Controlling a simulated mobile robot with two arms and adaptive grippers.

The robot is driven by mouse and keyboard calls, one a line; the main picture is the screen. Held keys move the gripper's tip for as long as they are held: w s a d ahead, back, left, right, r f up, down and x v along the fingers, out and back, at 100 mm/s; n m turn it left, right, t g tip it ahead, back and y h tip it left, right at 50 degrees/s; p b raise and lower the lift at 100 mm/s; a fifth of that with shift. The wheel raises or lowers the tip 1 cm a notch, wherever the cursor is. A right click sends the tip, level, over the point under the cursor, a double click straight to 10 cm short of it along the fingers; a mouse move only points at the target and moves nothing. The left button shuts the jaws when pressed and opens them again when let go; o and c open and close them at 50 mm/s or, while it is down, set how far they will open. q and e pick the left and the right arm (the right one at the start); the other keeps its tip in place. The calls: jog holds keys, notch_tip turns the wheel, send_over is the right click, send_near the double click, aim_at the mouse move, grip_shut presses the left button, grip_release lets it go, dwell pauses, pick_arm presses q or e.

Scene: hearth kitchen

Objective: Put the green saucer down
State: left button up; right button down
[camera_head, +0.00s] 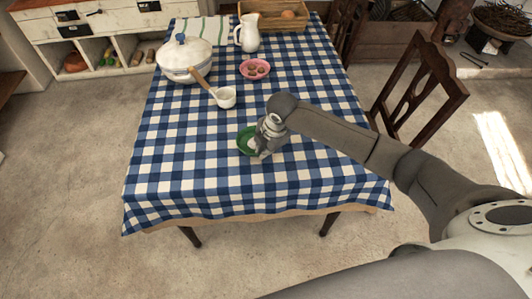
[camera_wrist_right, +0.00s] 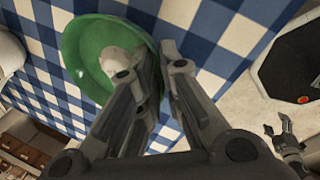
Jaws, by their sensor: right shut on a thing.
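The green saucer (camera_head: 243,141) is over the near middle part of the checked tablecloth, with a pale rounded thing on it. My right gripper (camera_head: 259,152) is at its right side and hides part of it. In the right wrist view the saucer (camera_wrist_right: 85,35) is tilted in the picture, and my right gripper (camera_wrist_right: 157,55) is shut on its rim. The pale thing (camera_wrist_right: 113,62) lies in the saucer, partly behind a finger. I cannot tell whether the saucer touches the cloth. Another gripper, seemingly my left (camera_wrist_right: 288,142), shows small at the right edge; its jaws are unclear.
The cloth's front part is clear. A chair (camera_head: 420,85) stands right.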

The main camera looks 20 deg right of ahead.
jog(key=shift+w+f, duration=0.25)
jog(key=shift+d+f+p, duration=0.1)
jog(key=shift+f+p, duration=0.3)
jog(key=shift+f, duration=1.15)
jog(key=c, duration=1.6)
grip_release()
jog(key=a+v, duration=0.1)
jog(key=v, duration=1.1)
jog(key=shift+d, duration=0.45)
